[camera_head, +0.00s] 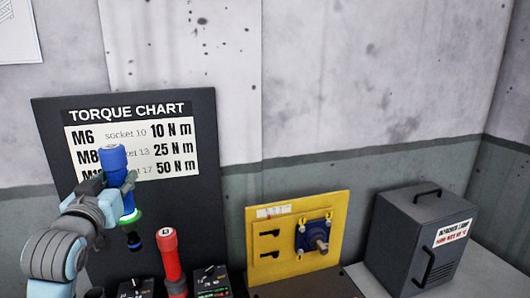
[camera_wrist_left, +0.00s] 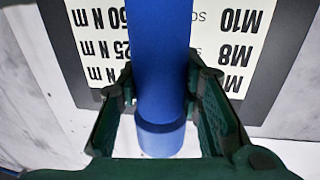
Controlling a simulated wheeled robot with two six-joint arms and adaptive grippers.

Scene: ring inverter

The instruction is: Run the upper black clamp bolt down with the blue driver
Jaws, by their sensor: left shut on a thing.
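The blue driver (camera_head: 113,160) is upright in my left gripper (camera_head: 121,188), in front of the torque chart. A green lit ring shows low on the driver, with a black socket end below it. In the left wrist view, the fingers of my left gripper (camera_wrist_left: 159,90) close on both sides of the blue driver (camera_wrist_left: 158,50). The upper black clamp bolt (camera_head: 269,233) sticks out of the yellow panel (camera_head: 290,205), well to the right of the driver and apart from it. A second black bolt (camera_head: 269,254) is below it. My right gripper is out of view.
A red driver (camera_head: 170,255) stands between dark box-like units (camera_head: 211,281) at the bottom. The torque chart board (camera_head: 195,105) is behind the blue driver. A blue block with a shaft (camera_head: 315,238) sits on the yellow panel. A grey case (camera_head: 405,235) stands right. Wall space above the panel is clear.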

